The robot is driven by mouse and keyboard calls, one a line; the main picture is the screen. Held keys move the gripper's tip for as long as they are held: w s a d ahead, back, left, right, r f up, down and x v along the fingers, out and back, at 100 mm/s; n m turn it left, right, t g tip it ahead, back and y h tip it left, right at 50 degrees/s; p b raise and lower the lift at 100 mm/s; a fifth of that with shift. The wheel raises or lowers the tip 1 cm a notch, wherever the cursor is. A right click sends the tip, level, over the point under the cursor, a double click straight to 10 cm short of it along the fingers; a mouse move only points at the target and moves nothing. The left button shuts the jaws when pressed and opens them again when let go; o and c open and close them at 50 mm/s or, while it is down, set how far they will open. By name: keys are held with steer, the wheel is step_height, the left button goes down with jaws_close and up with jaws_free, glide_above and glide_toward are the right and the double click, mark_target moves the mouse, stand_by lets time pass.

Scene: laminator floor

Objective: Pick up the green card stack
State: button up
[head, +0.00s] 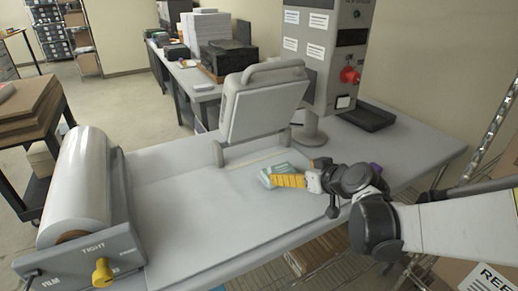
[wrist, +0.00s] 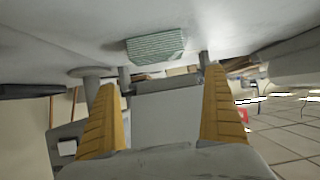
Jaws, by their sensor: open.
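The green card stack (head: 267,174) is a small pale-green striped block on the grey laminator table, in front of the tilted grey panel. It is partly hidden behind my gripper's yellow fingers in the head view. My gripper (head: 275,181) is low over the table, reaching in from the right. The wrist view looks upside down, with the table along the top. There the stack (wrist: 155,46) shows whole, within the width between the spread fingers (wrist: 160,80) but off on the table side of the tips. The fingers are open with nothing between them.
The hinged grey panel (head: 262,104) stands just behind the stack. A control column (head: 325,60) with a red knob rises at the back right. A film roll (head: 82,185) with a yellow knob sits at the left. The tabletop between roll and stack is clear.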

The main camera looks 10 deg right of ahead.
mark_target(280, 171)
steer(key=b+x, duration=0.1)
steer(key=x, duration=0.4)
steer(key=shift+d+f, duration=0.1)
steer(key=shift+d, duration=0.05)
steer(key=b+x, duration=0.1)
steer(key=x, duration=0.1)
steer(key=f+b+x, duration=0.1)
steer(key=x, duration=0.1)
steer(key=shift+w+f, duration=0.15)
steer(key=shift+w, duration=0.05)
steer(key=c, duration=1.1)
